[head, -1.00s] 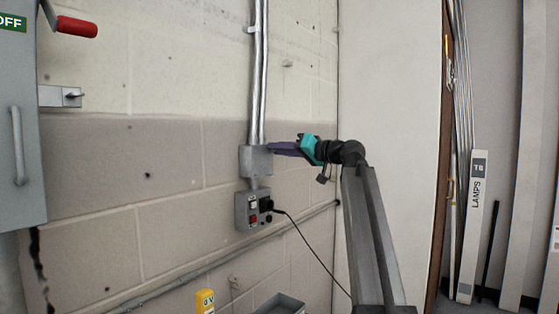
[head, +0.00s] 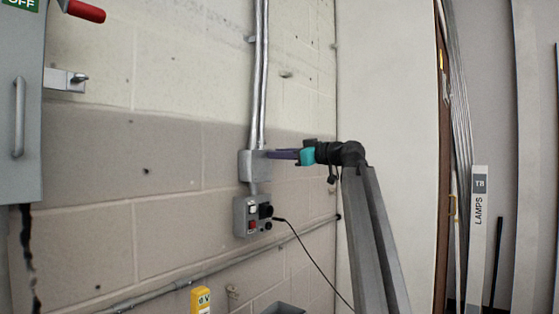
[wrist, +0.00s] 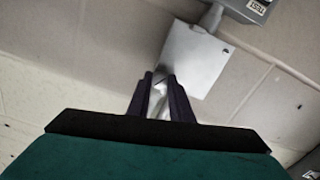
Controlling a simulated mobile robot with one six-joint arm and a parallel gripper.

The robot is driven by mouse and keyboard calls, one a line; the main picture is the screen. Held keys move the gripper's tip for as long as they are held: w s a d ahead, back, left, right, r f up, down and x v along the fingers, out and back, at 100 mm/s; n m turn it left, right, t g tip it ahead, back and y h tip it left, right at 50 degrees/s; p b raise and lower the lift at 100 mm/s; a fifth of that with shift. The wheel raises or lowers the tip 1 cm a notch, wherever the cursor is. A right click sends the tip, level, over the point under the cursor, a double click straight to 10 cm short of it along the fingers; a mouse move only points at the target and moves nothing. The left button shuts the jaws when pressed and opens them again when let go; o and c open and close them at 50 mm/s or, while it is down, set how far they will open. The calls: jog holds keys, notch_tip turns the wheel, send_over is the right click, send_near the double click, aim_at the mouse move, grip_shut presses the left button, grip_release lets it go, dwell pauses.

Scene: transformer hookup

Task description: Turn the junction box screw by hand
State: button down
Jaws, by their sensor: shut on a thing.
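The grey junction box (head: 252,166) is fixed to the block wall at the foot of the metal conduits. In the wrist view it is the pale plate (wrist: 198,58) just beyond my fingers. My gripper (head: 269,154), with purple fingers and a teal body, reaches the box from the right with its tips at the upper part of the front face. In the wrist view my gripper (wrist: 159,78) has its fingertips close together at the box's near edge. It is shut on the junction box screw, which the fingertips hide. A small dark mark shows near another corner of the plate.
A grey socket and switch box (head: 252,215) with a black plug and cable is just below. A grey cabinet (head: 20,110) with a red handle (head: 86,11) is at the left. A yellow tester (head: 201,301) is below. A lamps carton (head: 478,235) stands at the right.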

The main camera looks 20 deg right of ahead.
dwell(0.3)
jog(key=c, duration=1.6)
grip_release()
jog(key=shift+a, duration=0.1)
jog(key=p+v, duration=0.1)
jog(key=v, duration=1.3)
